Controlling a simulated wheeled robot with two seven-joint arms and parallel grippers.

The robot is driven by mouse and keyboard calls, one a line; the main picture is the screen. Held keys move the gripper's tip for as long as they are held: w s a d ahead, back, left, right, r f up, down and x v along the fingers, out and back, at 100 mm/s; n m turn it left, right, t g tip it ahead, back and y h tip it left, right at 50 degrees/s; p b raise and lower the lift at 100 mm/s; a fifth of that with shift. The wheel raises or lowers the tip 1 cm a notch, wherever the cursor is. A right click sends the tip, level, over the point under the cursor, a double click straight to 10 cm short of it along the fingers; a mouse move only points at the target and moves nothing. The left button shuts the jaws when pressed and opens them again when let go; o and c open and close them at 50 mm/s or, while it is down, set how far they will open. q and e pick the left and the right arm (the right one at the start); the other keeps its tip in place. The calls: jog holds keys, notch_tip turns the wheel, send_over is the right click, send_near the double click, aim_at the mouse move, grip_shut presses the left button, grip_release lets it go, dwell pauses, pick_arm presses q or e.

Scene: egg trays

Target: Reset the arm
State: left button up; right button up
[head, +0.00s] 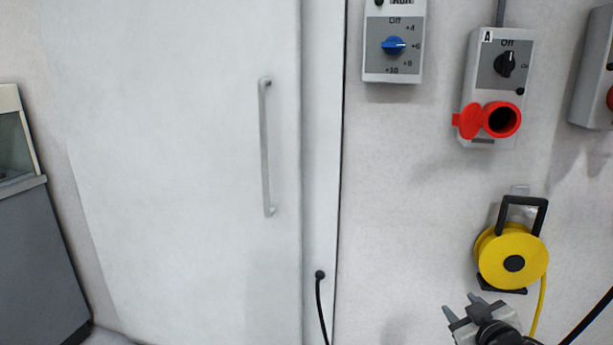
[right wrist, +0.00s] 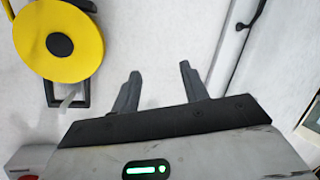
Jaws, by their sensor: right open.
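My right gripper (head: 463,307) shows at the bottom right of the head view, below the yellow cable reel. In the right wrist view its two fingers (right wrist: 158,82) stand apart with nothing between them, in front of the white wall. The gripper is open and empty. My left gripper is not in the head view. No eggs or egg trays show in either view.
A white door with a grey handle (head: 266,147) fills the left. A yellow cable reel (head: 511,257) hangs on the wall, with control boxes (head: 394,41) and a red socket (head: 501,119) above. A grey cabinet (head: 37,265) stands at far left.

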jog(key=s+a+f+g+y, duration=0.25)
jog(key=s+a+f, duration=0.55)
jog(key=s+a, duration=0.5)
pick_arm(q)
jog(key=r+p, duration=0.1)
jog(key=p, duration=0.1)
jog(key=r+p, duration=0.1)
jog(key=p, duration=0.2)
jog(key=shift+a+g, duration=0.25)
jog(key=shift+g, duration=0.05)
pick_arm(e)
jog(key=s+a+r+m, duration=0.1)
jog(key=s+a, duration=0.2)
jog(key=s, duration=0.4)
jog(key=s+a+r+m+g+y, duration=0.1)
jog(key=s+a, duration=0.3)
jog(key=s, duration=0.2)
jog(key=shift+s+r, duration=0.35)
jog(key=shift+r, duration=0.05)
jog(key=shift+y, duration=0.35)
